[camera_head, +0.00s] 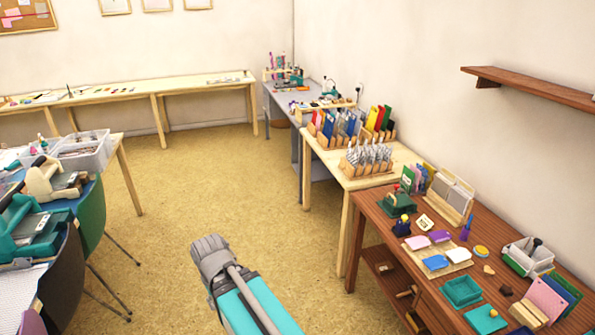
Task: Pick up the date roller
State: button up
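I cannot tell for sure which small item is the date roller. A small dark blue and yellow item (402,225) stands near the left edge of the brown wooden table (385,235). A black-handled item (535,249) stands in a white and green holder (519,263) farther right on that table. My arm, teal with a grey end, rises from the bottom middle over the open floor, left of the brown table and apart from it. No gripper fingers show.
Inkpads in several colours (436,262) and teal trays (462,292) crowd the brown table. A pale table (404,160) with racks stands behind it. Chairs (91,216) and a worktable (119,153) are at left. The floor (200,180) between is clear.

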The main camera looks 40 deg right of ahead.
aim_at(400, 227)
jog(key=i, duration=2.65)
jog(key=z, duration=2.65)
